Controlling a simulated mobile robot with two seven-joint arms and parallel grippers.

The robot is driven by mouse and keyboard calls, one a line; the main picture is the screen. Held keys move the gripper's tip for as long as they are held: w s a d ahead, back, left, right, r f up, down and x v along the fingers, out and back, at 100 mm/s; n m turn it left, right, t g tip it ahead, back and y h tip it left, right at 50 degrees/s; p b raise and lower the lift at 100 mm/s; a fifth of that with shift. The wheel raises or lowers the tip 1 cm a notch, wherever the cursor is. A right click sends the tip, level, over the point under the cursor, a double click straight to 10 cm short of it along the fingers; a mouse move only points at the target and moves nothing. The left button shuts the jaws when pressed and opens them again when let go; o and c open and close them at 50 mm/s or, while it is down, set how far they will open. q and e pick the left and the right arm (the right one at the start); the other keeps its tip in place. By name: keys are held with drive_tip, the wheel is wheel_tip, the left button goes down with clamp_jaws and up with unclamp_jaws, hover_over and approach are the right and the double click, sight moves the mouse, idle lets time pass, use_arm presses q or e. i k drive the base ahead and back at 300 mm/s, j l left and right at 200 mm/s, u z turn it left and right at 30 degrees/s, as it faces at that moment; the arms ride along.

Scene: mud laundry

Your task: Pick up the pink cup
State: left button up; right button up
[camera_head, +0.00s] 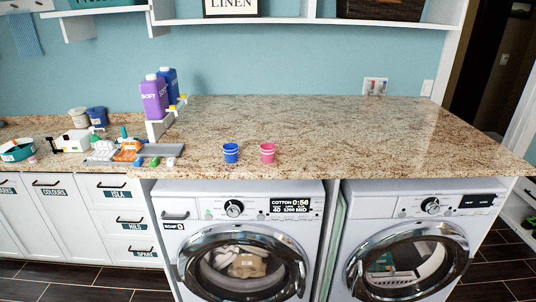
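A small pink cup (267,153) stands upright on the granite countertop (330,125), near its front edge above the left-hand washing machine. A blue cup (231,153) of like size stands upright just left of it, with a small gap between them. Neither of my grippers shows in the head view.
Purple and dark blue bottles (154,97) stand on a white stand at the back left. Several small items crowd a grey tray (160,150) on the left. The counter behind and right of the cups is clear. Two front-loading machines (243,262) stand below.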

sight(268, 153)
drive_tip(key=i+l, duration=0.65)
drive_tip(key=i+l+u, duration=0.15)
drive_tip(key=u, duration=0.2)
drive_tip(key=i+l+u, duration=0.1)
drive_tip(key=l+u, duration=0.25)
drive_tip(key=i+l+u, duration=0.1)
drive_tip(key=u, duration=0.25)
